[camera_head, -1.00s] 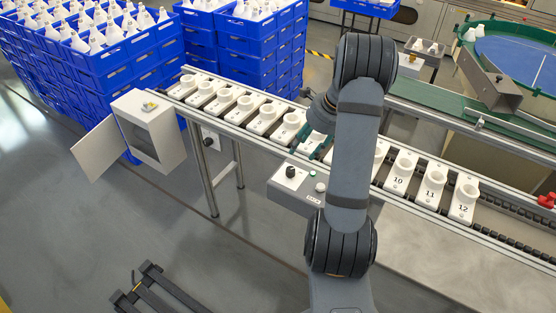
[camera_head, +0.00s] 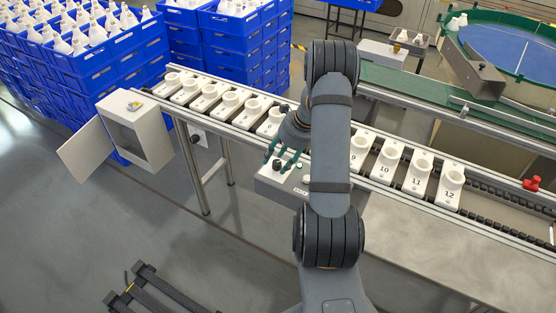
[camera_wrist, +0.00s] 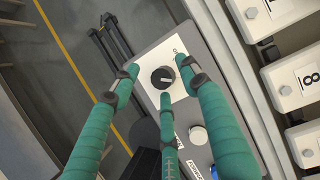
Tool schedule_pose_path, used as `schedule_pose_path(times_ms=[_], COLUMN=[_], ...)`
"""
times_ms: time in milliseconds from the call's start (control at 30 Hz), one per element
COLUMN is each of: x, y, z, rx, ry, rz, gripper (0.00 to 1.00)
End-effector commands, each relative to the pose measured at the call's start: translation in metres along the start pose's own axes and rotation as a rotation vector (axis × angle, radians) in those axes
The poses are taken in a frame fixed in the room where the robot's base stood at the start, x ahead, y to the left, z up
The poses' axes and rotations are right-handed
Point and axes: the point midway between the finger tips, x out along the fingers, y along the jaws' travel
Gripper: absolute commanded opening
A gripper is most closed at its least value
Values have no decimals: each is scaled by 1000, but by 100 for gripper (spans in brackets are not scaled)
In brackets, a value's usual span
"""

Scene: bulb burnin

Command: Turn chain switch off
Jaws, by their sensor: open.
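The chain switch is a black rotary knob on a white plate, on a grey control box (camera_head: 285,190) at the conveyor's near side. In the wrist view the knob (camera_wrist: 162,77) shows clearly, with a pale pointer line on it. My gripper (camera_head: 281,156) has green fingers and is open above the box. In the wrist view my gripper (camera_wrist: 160,70) has its fingertips spread around the knob, with nothing held. I cannot tell whether any finger touches it. Labels on the box are partly hidden or too small to read.
A white round button (camera_wrist: 197,135) sits beside the knob on the box. White numbered lamp holders (camera_head: 419,170) line the conveyor behind. An open white cabinet (camera_head: 137,128) and another black knob (camera_head: 195,139) are to the left. Blue crates (camera_head: 125,65) stand at the back left.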

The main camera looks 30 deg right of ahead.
Motion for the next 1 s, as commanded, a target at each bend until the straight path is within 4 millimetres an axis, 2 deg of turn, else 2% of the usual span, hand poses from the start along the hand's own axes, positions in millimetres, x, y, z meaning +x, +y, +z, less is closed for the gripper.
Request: schedule_pose_path(times_ms=[333,1000], x=[4,2], y=[0,-3], z=[0,4], rx=[-1,-3], ry=[0,-5], rz=[-1,-8], gripper=[44,5])
